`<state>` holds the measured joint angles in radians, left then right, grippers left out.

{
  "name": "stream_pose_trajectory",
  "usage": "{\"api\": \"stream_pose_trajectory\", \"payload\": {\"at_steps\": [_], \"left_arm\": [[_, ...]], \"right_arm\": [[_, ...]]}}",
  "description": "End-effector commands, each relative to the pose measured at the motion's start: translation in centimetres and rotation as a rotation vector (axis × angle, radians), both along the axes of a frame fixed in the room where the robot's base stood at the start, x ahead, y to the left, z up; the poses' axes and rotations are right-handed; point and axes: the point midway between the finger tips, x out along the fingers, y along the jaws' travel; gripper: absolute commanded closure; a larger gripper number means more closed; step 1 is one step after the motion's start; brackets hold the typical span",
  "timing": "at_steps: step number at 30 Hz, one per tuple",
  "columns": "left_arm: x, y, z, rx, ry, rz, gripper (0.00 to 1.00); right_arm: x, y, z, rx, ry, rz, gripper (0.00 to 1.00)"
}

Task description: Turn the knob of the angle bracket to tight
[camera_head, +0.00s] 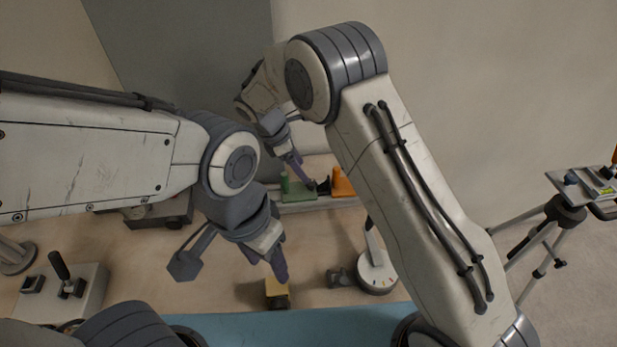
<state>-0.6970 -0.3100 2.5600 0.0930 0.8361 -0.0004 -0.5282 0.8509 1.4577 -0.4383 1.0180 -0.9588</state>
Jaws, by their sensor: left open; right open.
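A green piece (298,191) with a small upright post and an orange piece (342,182) sit on a pale ledge at the back. A small black part (323,187) between them may be the knob; I cannot tell which piece is the angle bracket or how the knob is set. My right gripper (307,183) is open, with its tips close to the black part; contact is not clear. My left gripper (281,277) is open and points down just above a yellow block with a dark end (276,289), near the blue front edge.
A white round dial base (376,272) with coloured marks stands right of the yellow block, beside a small grey part (340,277). A grey box with a black lever (82,290) is at lower left. A tripod (556,225) carrying a small plate stands at the right.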

Motion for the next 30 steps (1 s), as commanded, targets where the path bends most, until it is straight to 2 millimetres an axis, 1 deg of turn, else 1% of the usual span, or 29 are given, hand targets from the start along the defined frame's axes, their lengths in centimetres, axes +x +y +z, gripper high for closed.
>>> {"api": "stream_pose_trajectory", "payload": {"at_steps": [3,9,14,21,22,23,24,26,27,28,30], "left_arm": [[0.0,0.0,0.6,0.000,0.000,0.000,0.43],[0.0,0.0,1.0,0.000,0.000,0.000,0.43],[0.0,0.0,1.1,0.000,0.000,0.000,0.43],[0.0,0.0,1.1,0.000,0.000,0.000,0.43],[0.0,0.0,1.1,0.000,0.000,0.000,0.43],[0.0,0.0,1.1,0.000,0.000,0.000,0.43],[0.0,0.0,1.1,0.000,0.000,0.000,0.43],[0.0,0.0,1.1,0.000,0.000,0.000,0.43],[0.0,0.0,1.1,0.000,0.000,0.000,0.43],[0.0,0.0,1.1,0.000,0.000,0.000,0.43],[0.0,0.0,1.1,0.000,0.000,0.000,0.43]], "right_arm": [[0.0,-0.9,-2.1,-0.002,0.004,-0.002,0.29],[0.2,-2.0,-4.6,-0.001,0.003,-0.002,0.29],[0.3,-2.2,-5.5,0.001,0.001,-0.001,0.29],[0.3,-2.3,-5.6,0.001,0.000,-0.001,0.29],[0.3,-2.3,-5.6,0.001,0.000,-0.001,0.32],[0.3,-2.3,-5.6,0.001,0.000,-0.001,0.44],[0.3,-2.3,-5.6,0.001,0.000,-0.001,0.59],[0.3,-2.3,-5.6,0.001,0.000,-0.001,0.82],[0.3,-2.2,-5.6,0.001,0.000,-0.001,0.97],[0.3,-2.2,-5.6,0.001,0.000,-0.001,1.00],[0.3,-2.2,-5.6,0.001,0.000,-0.002,1.00]]}}
